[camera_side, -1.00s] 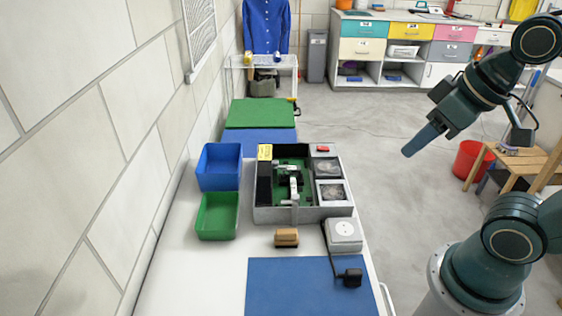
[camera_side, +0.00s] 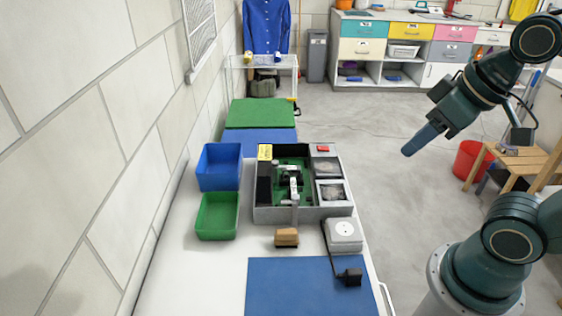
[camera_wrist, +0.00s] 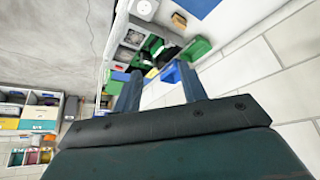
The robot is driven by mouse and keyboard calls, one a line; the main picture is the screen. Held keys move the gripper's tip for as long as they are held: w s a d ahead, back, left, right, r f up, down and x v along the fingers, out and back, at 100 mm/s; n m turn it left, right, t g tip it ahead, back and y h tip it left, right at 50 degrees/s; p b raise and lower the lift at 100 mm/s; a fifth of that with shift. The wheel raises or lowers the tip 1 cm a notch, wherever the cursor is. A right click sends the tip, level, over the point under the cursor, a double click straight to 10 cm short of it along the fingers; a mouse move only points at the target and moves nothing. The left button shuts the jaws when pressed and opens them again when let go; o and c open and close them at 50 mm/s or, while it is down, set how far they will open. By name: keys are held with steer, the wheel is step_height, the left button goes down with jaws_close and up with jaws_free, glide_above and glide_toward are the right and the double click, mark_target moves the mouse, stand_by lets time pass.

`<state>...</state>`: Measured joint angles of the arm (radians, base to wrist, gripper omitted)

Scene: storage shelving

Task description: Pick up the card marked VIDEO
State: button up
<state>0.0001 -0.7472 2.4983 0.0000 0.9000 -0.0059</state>
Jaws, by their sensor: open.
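An open grey computer case (camera_side: 273,215) stands on the white table, with a green board (camera_side: 281,204) inside. Grey and white parts (camera_side: 294,186) stand on the board; one may be a card, but the word VIDEO is not readable on any part. The case also shows tilted in the wrist view (camera_wrist: 119,54). My gripper (camera_side: 409,150) hangs in the air to the right of the case and higher, well apart from it. In the wrist view its two blue fingers (camera_wrist: 157,72) are spread with nothing between them.
A blue bin (camera_side: 219,168) and a green bin (camera_side: 217,217) stand left of the case. A tan-topped block (camera_side: 286,237), a white box with a cable (camera_side: 344,234) and a blue mat (camera_side: 300,288) lie in front. A wall (camera_side: 85,130) bounds the left.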

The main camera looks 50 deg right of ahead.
steer(key=w+n+g, duration=0.2)
steer(key=w+n, duration=0.5)
steer(key=w, duration=0.2)
steer(key=n+g, duration=0.4)
steer(key=n, duration=1.6)
glide_above(294, 186)
step_height(294, 186, down, 18)
steer(key=f, duration=0.1)
steer(key=shift+f, duration=4.05)
steer(key=shift+f, duration=2.55)
steer(key=shift+c, duration=0.2)
